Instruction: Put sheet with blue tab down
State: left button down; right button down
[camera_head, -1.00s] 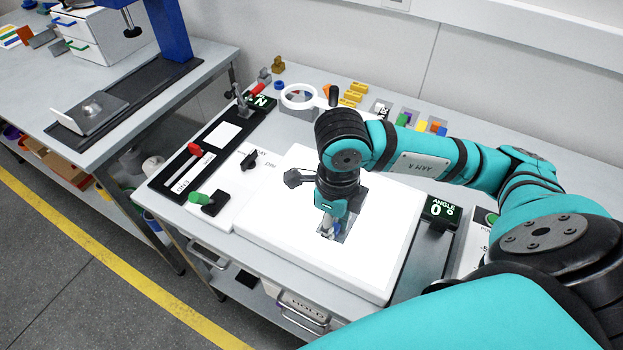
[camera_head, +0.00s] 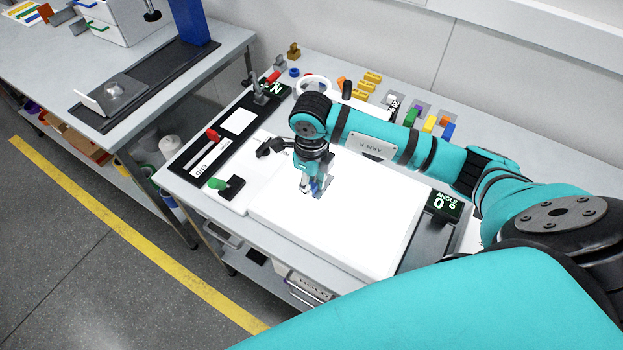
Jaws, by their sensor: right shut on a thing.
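My right gripper (camera_head: 308,190) reaches down over the bright white light panel (camera_head: 350,240), towards its back left part. It is shut on a small grey sheet with a blue tab (camera_head: 326,187). The blue tab shows close beside the fingers. The fingers and wrist hide part of the sheet. I cannot tell whether the sheet touches the panel or hangs just above it. My left gripper is not in view.
Left of the panel are a green-knobbed lever (camera_head: 217,184) and a red-knobbed lever (camera_head: 212,135). An angle display (camera_head: 446,206) stands at the right. Several coloured blocks (camera_head: 430,123) sit behind the arm. The panel's front part is clear.

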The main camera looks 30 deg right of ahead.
jog(key=shift+f, duration=0.25)
jog(key=c, duration=1.2)
grip_release()
jog(key=shift+r, duration=0.1)
jog(key=shift+r, duration=0.15)
jog(key=shift+r+b, duration=1.65)
jog(key=shift+r, duration=4.35)
